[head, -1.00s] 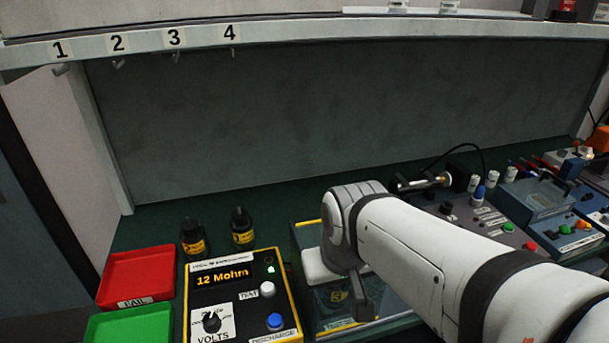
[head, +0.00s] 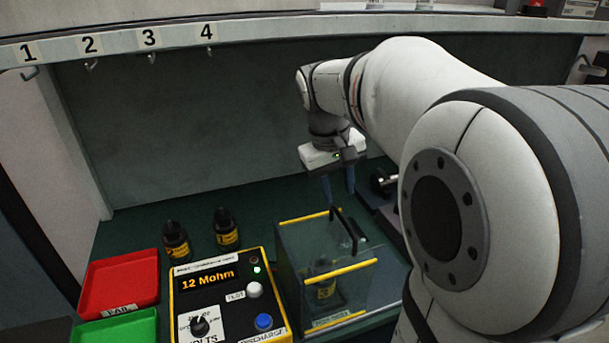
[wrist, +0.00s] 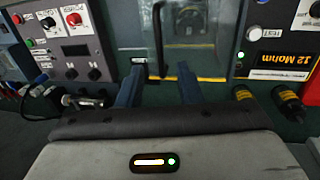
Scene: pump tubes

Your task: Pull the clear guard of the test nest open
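The test nest is a box with a clear guard (head: 330,245) and yellow edge strips, right of the tester in the head view. The guard appears to cover the nest, and a black bottle-like part with a yellow label (head: 326,287) shows through it. A dark handle (head: 345,229) stands on the guard. My gripper (head: 339,190) points down just above and behind the handle, its two blue fingers apart and empty. In the wrist view the open fingers (wrist: 160,74) sit near the guard's yellow edge (wrist: 205,78). Contact with the handle cannot be seen.
A tester reading 12 Mohm (head: 222,290) stands close left of the nest. Two dark bottles (head: 227,230) stand behind it. Red (head: 120,283) and green (head: 115,330) trays lie further left. A panel with knobs and buttons (wrist: 72,42) is on the nest's other side. My arm hides the right side.

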